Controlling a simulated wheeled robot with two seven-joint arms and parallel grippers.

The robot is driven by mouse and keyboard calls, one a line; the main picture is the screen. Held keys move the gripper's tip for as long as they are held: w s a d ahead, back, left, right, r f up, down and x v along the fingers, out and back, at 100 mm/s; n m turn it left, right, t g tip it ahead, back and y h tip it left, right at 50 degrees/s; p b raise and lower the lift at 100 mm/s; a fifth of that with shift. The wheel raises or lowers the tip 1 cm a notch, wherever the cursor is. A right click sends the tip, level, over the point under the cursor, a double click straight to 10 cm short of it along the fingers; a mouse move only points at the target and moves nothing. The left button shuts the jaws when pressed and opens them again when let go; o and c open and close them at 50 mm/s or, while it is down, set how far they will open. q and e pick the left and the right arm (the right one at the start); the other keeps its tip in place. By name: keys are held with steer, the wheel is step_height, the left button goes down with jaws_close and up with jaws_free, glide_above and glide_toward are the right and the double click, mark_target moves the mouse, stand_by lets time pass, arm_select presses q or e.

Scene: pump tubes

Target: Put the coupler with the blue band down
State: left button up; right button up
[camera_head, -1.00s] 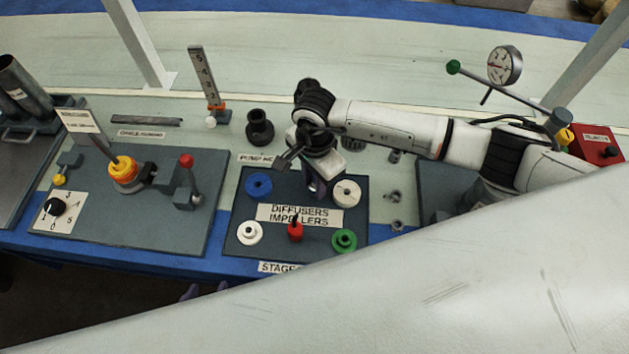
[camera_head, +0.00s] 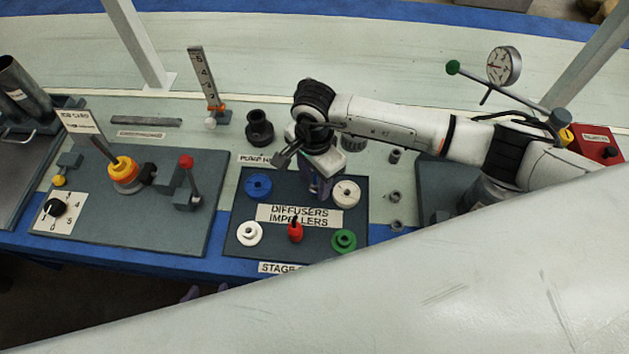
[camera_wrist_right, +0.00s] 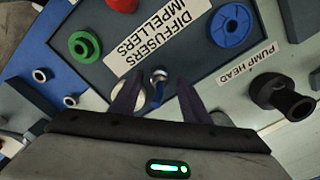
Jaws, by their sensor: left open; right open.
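The coupler with the blue band (camera_wrist_right: 157,84) shows in the right wrist view as a small grey ring-ended piece with blue below it. It is between the two fingers of my right gripper (camera_wrist_right: 158,98), which is open, with a gap on each side. The coupler is over or on the dark tray (camera_head: 262,217); I cannot tell if it touches the tray. In the head view my right gripper (camera_head: 320,190) is low over the tray's back part, and I cannot make out the coupler there. My left gripper (camera_head: 206,290) shows only purple fingertips at the bottom, mostly hidden by a white link.
The tray carries a blue part (camera_head: 258,186), white parts (camera_head: 346,193) (camera_head: 249,233), a green part (camera_head: 343,240) and a red knob (camera_head: 295,232). A black pump head (camera_head: 259,128) stands behind it. Small grey couplings (camera_head: 394,196) lie to the right.

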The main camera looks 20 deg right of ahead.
mark_target(314, 186)
step_height(314, 186, up, 11)
steer(key=shift+f, duration=0.15)
